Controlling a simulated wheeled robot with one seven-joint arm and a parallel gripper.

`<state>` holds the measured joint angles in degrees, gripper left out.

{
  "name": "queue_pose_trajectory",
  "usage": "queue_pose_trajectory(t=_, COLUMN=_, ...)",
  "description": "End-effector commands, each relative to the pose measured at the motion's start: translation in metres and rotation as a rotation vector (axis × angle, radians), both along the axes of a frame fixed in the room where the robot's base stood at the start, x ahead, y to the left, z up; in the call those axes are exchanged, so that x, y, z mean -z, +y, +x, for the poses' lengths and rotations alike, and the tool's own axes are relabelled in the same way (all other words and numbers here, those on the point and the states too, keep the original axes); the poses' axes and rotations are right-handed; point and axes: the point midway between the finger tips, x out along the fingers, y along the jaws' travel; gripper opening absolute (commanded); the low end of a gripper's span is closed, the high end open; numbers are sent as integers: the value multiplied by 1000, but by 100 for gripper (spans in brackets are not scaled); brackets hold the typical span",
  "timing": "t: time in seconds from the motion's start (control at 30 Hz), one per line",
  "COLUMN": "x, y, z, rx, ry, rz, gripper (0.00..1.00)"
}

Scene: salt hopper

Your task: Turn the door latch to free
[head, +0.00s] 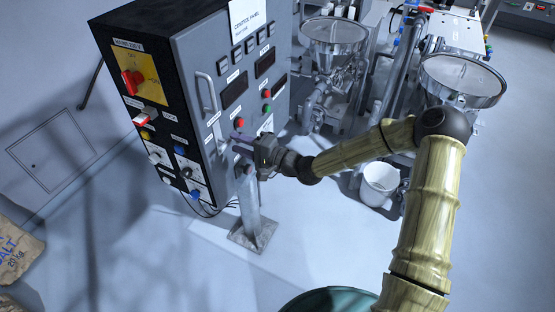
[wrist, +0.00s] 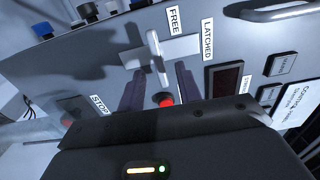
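The door latch (wrist: 156,58) is a pale grey bar on a light plate on the grey cabinet front, seen in the wrist view. Its upper end lies just left of the FREE label (wrist: 174,20); the LATCHED label (wrist: 208,40) is further right. My gripper (wrist: 158,78) is open, with one dark finger on each side of the bar's lower end. I cannot tell whether either finger touches it. In the head view my gripper (head: 239,143) is at the cabinet front, and I cannot make out the latch clearly there.
The control cabinet (head: 190,60) carries a long door handle (head: 206,92), red and green buttons and a red rotary switch (head: 132,82) on its side. A grey post (head: 250,205) stands below my gripper. Steel hoppers (head: 463,80) and a white bucket (head: 380,182) are to the right.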

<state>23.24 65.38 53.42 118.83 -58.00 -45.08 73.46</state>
Motion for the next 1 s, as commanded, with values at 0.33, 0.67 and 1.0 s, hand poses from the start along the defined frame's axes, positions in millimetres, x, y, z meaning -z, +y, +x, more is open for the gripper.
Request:
queue_pose_trajectory(t=0.33, x=2, y=-60, z=-23, rx=4, ry=0, rz=0, gripper=35)
queue_pose_trajectory(t=0.67, x=2, y=-109, z=-44, rx=5, ry=0, rz=-1, gripper=35)
queue_pose_trajectory(t=1.0, x=0, y=-126, z=-52, rx=1, ry=0, rz=-1, gripper=35)
